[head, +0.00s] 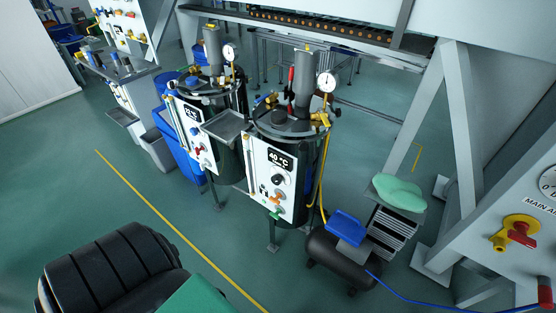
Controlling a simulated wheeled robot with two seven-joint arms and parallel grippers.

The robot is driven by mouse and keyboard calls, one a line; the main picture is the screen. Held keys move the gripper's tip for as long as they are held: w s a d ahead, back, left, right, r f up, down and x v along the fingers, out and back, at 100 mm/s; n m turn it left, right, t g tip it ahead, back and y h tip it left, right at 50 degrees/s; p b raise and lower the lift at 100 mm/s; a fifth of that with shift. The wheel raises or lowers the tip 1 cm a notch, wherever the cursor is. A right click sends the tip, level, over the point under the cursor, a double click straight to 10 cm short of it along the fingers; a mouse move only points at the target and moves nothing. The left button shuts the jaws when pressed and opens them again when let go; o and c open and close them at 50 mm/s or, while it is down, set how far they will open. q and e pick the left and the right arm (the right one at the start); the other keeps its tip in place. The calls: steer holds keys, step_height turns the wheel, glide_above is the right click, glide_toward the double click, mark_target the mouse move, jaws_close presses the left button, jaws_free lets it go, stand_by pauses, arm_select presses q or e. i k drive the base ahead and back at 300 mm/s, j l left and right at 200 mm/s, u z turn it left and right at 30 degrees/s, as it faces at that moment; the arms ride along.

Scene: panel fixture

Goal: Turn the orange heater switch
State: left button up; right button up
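The nearer dark tank (305,150) carries a white control panel (265,165) with a lit display reading about 40 °C (279,158). A black round knob (278,180) sits below the display. A small orange switch (275,200) is low on this panel, among other small fittings; its exact setting is too small to tell. A second, similar tank (232,100) with its own white panel (196,130) stands behind it to the left. Neither of my grippers shows in the head view.
A black padded shape (110,268) fills the bottom left. Green floor with a yellow line (180,225) is clear before the panels.

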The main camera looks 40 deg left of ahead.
mark_target(275, 200)
steer(key=u, duration=1.15)
